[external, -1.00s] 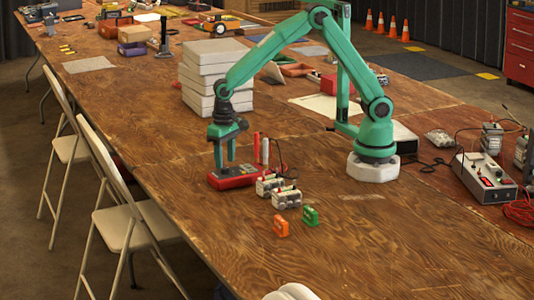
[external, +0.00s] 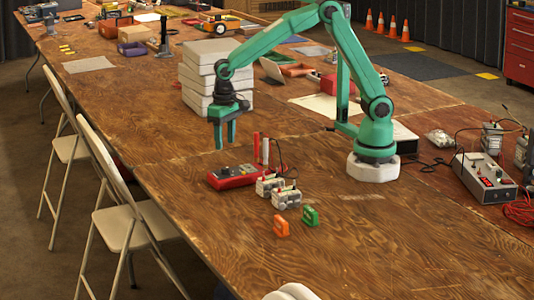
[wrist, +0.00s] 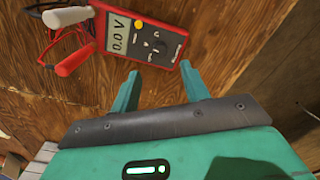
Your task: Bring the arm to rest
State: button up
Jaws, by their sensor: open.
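My gripper (external: 225,146) hangs fingers-down above the wooden table (external: 330,245), with its two green fingers apart and nothing between them. It is just behind and above a red multimeter (external: 233,177). In the wrist view my gripper (wrist: 160,82) also shows its fingers spread over bare wood. The multimeter (wrist: 146,40) lies beyond the fingertips there, its display reading 0.0 V. Red and white probes (wrist: 75,52) stand at its left side. My arm is bent at the elbow, clear of the table.
Two battery holders (external: 277,192) sit beside the multimeter, with an orange clip (external: 281,228) and a green clip (external: 310,215) in front. A stack of white boxes (external: 205,75) stands close behind my gripper. A grey power supply (external: 485,178) is at right.

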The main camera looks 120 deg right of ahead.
jog(key=s+a+r+n+t, duration=0.3)
jog(key=s+a+r+n, duration=0.3)
jog(key=s+a+r, duration=0.35)
jog(key=s+a+r+n+t, duration=0.1)
jog(key=s+a+n, duration=0.1)
jog(key=s, duration=0.4)
jog(key=s+a+r+n+t, duration=0.1)
jog(key=s+a+r+n, duration=0.1)
jog(key=s, duration=0.4)
jog(key=shift+s+n+t, duration=0.25)
jog(key=shift+n+t, duration=0.05)
jog(key=shift+n, duration=0.6)
